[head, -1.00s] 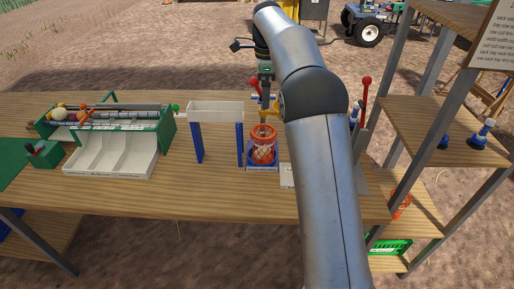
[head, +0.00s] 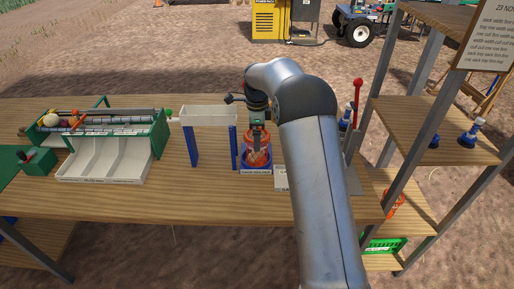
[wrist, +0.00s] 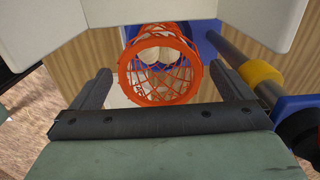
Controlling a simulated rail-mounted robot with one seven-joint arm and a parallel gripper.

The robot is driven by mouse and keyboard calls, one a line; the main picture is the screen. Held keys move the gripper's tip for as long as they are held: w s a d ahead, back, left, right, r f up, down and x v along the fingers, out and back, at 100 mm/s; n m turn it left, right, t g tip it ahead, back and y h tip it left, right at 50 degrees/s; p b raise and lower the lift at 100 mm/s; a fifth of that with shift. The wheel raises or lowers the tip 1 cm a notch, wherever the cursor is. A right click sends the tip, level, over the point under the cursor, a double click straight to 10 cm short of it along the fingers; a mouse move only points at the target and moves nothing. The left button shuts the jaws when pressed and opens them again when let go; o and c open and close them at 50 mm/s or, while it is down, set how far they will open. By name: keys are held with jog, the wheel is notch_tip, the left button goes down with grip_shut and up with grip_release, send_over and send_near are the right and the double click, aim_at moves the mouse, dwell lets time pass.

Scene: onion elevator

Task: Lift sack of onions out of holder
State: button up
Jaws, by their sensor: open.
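The sack of onions (head: 257,156) is an orange net with a round orange rim, standing in the blue sack holder (head: 256,171) on the wooden table. In the wrist view the sack (wrist: 160,65) shows from above, with pale onions inside the net. A blue part of the holder (wrist: 205,45) shows beside it. My gripper (head: 257,143) is directly above the sack and points down. In the wrist view its two dark fingers (wrist: 166,88) are spread, one to each side of the orange rim. I cannot tell if they touch it.
A white trough (head: 208,115) on blue posts stands left of the holder, beside a green sorting machine (head: 105,145). A red-knobbed lever (head: 357,100) and a wooden shelf rack (head: 437,125) stand to the right. A pole with a yellow collar (wrist: 259,74) runs close to the right finger.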

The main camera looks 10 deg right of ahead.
jog(key=shift+f, duration=0.55)
jog(key=c, duration=1.3)
jog(key=shift+r, duration=0.2)
